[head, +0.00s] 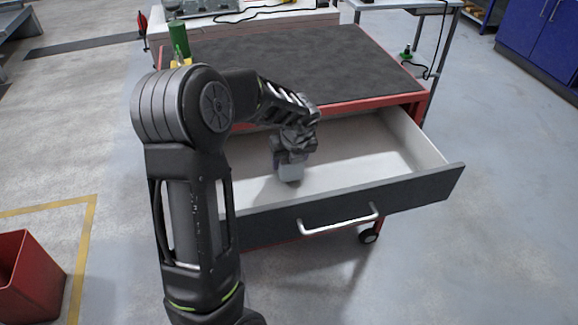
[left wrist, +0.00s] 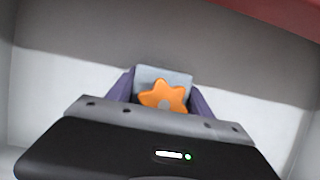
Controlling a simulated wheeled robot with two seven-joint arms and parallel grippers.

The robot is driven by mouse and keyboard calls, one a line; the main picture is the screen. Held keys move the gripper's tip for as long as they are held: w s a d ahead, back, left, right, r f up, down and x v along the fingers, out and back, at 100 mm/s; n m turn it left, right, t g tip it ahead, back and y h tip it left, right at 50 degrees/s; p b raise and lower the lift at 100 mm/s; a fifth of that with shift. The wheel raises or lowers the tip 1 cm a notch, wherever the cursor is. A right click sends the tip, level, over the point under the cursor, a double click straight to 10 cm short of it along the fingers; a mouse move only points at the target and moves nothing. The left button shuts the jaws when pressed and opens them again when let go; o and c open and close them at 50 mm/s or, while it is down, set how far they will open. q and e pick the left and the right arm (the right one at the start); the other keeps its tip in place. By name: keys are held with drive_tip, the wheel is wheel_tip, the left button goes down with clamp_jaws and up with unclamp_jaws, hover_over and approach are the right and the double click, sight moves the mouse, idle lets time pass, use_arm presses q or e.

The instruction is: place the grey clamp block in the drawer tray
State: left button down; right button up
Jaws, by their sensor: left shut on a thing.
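My left gripper (head: 291,161) reaches down into the open drawer tray (head: 350,150), which is white inside with a dark front and a silver handle. It is shut on the grey clamp block (head: 291,173), which shows below the fingers in the left part of the tray. In the left wrist view the grey block (left wrist: 150,74) sits between the two purple fingers, with an orange star-shaped knob (left wrist: 163,96) on it. I cannot tell whether the block touches the tray floor. My right gripper is in neither view.
The red cart's dark top (head: 300,65) lies above and behind the drawer. A green bottle-like object (head: 179,40) stands at its back left corner. The right part of the drawer is empty. A red bin (head: 28,278) stands on the floor at the left.

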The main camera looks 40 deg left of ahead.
use_arm(q)
drive_tip(key=shift+f, duration=0.8)
drive_tip(key=shift+f, duration=0.15)
drive_tip(key=shift+c, duration=2.1)
unclamp_jaws()
drive_tip(key=p+v, duration=0.1)
drive_tip(key=v, duration=1.1)
drive_tip(key=shift+p, duration=0.4)
